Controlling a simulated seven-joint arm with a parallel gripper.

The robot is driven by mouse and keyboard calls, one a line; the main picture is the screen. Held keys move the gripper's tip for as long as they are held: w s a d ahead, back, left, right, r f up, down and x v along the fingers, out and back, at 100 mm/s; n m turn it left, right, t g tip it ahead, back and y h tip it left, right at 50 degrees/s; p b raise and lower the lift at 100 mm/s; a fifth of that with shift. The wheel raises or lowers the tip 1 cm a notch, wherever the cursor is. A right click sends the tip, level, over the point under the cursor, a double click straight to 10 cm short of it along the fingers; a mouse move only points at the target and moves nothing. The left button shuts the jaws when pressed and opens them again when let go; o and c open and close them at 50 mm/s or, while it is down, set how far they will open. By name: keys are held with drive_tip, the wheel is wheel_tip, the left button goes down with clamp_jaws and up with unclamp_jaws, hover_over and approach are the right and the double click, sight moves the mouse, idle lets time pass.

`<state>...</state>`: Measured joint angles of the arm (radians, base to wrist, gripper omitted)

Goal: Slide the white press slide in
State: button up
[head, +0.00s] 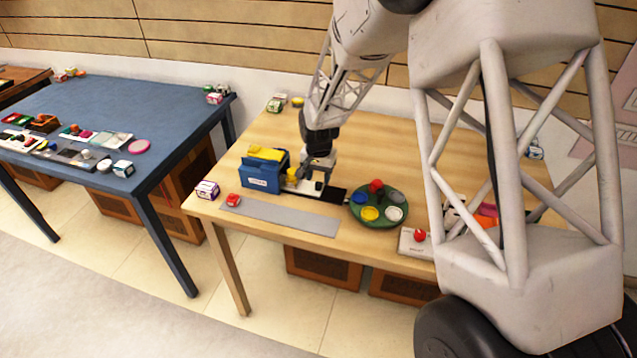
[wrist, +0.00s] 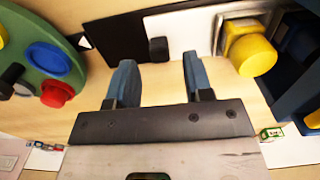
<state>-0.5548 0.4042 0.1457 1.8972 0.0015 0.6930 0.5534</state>
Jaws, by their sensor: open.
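The white press slide (wrist: 190,32) lies flat near the top of the wrist view, beside a black plate (wrist: 112,36) on its left. A small black knob (wrist: 158,49) stands at the border of the two. My gripper (wrist: 156,68) is open and empty, with its two blue-grey fingers apart and the knob showing between their tips; I cannot tell whether they touch it. A yellow round knob (wrist: 255,55) on a grey mount stands to the right. In the head view my arm's end partly hides the press (head: 309,188).
A green round tray (head: 378,222) with coloured discs stands right of the press. A blue box (head: 262,180) with yellow on top stands left. A grey strip (head: 285,215) lies in front. A white board with a red knob (head: 420,235) sits near the table's front edge.

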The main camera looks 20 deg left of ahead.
drive_tip(key=shift+f, duration=1.5)
clamp_jaws()
